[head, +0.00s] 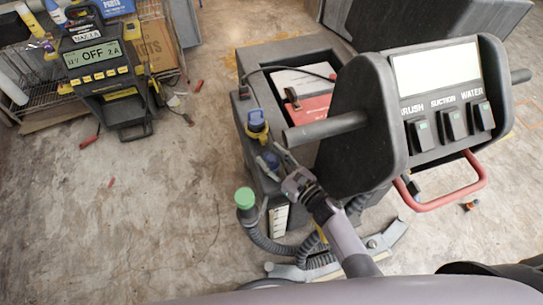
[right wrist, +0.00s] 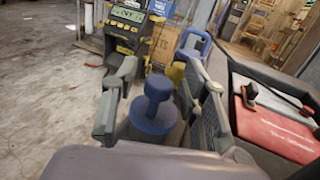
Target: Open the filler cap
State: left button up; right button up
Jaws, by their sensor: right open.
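A blue cap (head: 268,163) with a knob on top is on the side of the dark floor-cleaning machine (head: 290,55). My right gripper (head: 280,162) is right at it. In the right wrist view the blue cap (right wrist: 154,108) stands upright between the two open fingers of the gripper (right wrist: 160,105), with gaps showing on both sides. Its lower part is hidden by the wrist. A second blue part on a yellow base (head: 257,122) sits just beyond it, also seen in the right wrist view (right wrist: 192,48). My left gripper is not in view.
The control head (head: 440,95) with its handle bars and red loop (head: 450,198) overhangs to the right of my arm. A green-capped hose (head: 245,198) stands at left. A charger reading OFF (head: 92,55) stands back left. Floor (head: 150,220) at left is mostly clear.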

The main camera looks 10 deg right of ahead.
jog(key=shift+w, duration=0.1)
jog(key=shift+c, duration=0.3)
grip_shut()
dwell(0.6)
